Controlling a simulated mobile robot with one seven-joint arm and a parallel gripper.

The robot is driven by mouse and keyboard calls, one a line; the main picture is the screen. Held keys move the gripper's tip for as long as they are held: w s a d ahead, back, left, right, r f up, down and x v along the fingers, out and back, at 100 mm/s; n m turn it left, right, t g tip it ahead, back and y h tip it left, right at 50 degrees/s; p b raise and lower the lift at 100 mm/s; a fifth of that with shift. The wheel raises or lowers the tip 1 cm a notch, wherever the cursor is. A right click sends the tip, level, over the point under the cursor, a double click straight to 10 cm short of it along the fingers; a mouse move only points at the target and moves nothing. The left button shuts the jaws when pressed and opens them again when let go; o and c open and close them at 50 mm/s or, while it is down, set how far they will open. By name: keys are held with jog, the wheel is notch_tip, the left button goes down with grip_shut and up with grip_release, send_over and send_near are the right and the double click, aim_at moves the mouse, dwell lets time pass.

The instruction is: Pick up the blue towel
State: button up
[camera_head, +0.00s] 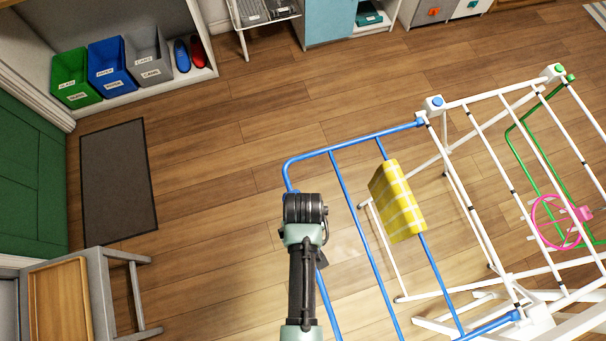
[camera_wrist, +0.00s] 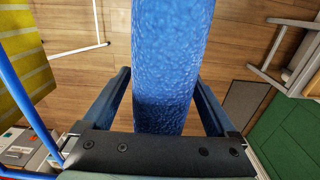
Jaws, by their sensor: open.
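The blue towel (camera_wrist: 170,50) fills the middle of the wrist view as a thick, textured blue strip running from the top edge down to my gripper's palm. My gripper (camera_wrist: 161,76) is open, with one dark finger on each side of the towel. A narrow gap shows between the towel and each finger near the palm; I cannot tell whether the fingertips touch it. In the head view my arm covers the towel, and my fingers are hidden below the wrist, over the blue side wing (camera_head: 338,180) of the drying rack.
A yellow checked towel (camera_head: 397,201) hangs on the wing just right of my arm; it also shows in the wrist view (camera_wrist: 22,65). The white rack (camera_head: 480,215) fills the right side. A grey stool (camera_head: 98,290) stands lower left. Floor between mat (camera_head: 118,180) and rack is clear.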

grip_shut()
dwell(0.3)
jog(key=shift+r, duration=0.1)
notch_tip(320, 180, up, 18)
jog(key=p, duration=0.2)
dwell(0.6)
